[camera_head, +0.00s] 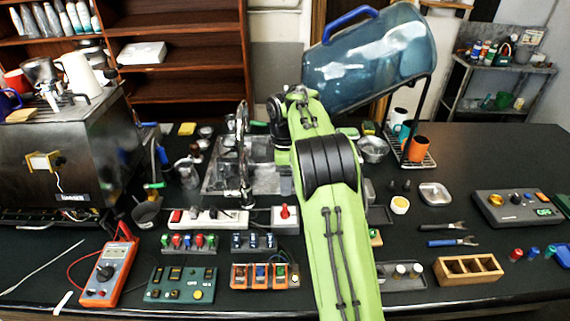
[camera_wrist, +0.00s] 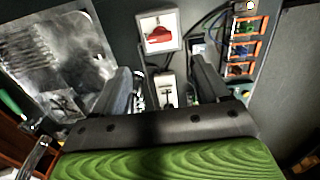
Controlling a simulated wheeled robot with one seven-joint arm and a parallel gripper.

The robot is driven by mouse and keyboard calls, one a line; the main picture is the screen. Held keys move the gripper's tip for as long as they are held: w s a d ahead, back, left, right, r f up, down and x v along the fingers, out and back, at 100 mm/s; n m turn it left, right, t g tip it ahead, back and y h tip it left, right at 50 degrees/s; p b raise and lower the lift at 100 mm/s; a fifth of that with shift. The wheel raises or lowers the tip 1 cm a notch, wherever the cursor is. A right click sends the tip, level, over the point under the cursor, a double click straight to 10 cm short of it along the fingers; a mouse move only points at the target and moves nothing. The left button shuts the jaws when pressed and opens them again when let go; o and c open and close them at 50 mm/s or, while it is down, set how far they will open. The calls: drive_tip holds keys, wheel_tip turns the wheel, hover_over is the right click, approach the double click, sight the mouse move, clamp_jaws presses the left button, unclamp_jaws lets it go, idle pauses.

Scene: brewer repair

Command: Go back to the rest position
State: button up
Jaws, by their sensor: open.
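My green arm reaches from the bottom centre over the counter in the head view and hides part of the middle. My gripper (camera_wrist: 163,80) shows in the wrist view with its two dark fingers spread apart and nothing between them. It points down toward the counter. Past the fingertips is a white box with a red rotary switch (camera_wrist: 158,30), which also shows left of my arm in the head view (camera_head: 285,215). A white power strip (camera_wrist: 167,92) shows between the fingers, apparently below them. The gripper itself is not clearly visible in the head view.
A metal sink (camera_head: 225,178) with a tall faucet (camera_head: 241,155) lies left of my arm. A large blue water bottle (camera_head: 370,62) leans on a rack behind it. The orange-framed block (camera_head: 265,276), multimeter (camera_head: 108,272) and wooden tray (camera_head: 468,269) stand near the front edge.

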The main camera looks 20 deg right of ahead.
wheel_tip(320, 180, up, 4)
drive_tip(key=shift+f+p, duration=0.15)
drive_tip(key=shift+p, duration=0.2)
drive_tip(key=s+a+r+m+t, duration=0.2)
drive_tip(key=s+a+r+m, duration=0.15)
drive_tip(key=s+r, duration=0.3)
drive_tip(key=s+a+r+m+t, duration=0.1)
drive_tip(key=s+a+r+m, duration=0.2)
drive_tip(key=s+a+r, duration=0.35)
drive_tip(key=s+f+m+t, duration=0.1)
drive_tip(key=s+f+m, duration=0.2)
drive_tip(key=s, duration=0.6)
drive_tip(key=s+f+m+t, duration=0.1)
drive_tip(key=s+f+m, duration=0.2)
drive_tip(key=s, duration=0.7)
drive_tip(key=shift+d+f+m+t, duration=0.15)
drive_tip(key=shift+f+m+t, duration=0.15)
drive_tip(key=shift+m, duration=0.25)
